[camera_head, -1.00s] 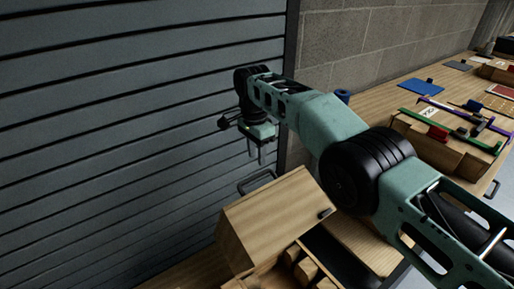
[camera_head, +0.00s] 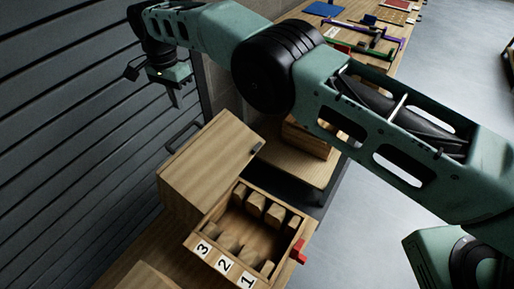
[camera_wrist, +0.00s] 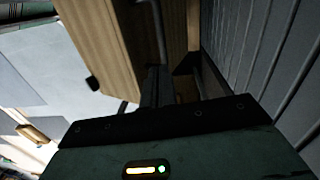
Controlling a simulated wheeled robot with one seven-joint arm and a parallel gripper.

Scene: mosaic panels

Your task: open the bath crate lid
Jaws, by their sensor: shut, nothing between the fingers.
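A pale wooden crate (camera_head: 207,170) stands on the bench in the head view; its top looks shut. I cannot tell for sure that it is the bath crate. A black bar handle (camera_head: 183,136) is at its far left side, and a small black catch (camera_head: 258,148) is at its right edge. My gripper (camera_head: 178,99) is shut and empty, beyond the crate and above the handle, apart from it in the head view. In the wrist view, my dark fingers (camera_wrist: 156,87) point along the crate's wooden side (camera_wrist: 100,40); whether they touch anything is unclear.
A slatted grey shutter (camera_head: 60,130) rises close behind my gripper. An open wooden box (camera_head: 289,240) with blocks, number labels and a red tab (camera_head: 299,252) sits in front of the crate. Other panels and a blue plate (camera_head: 323,9) lie farther along the bench.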

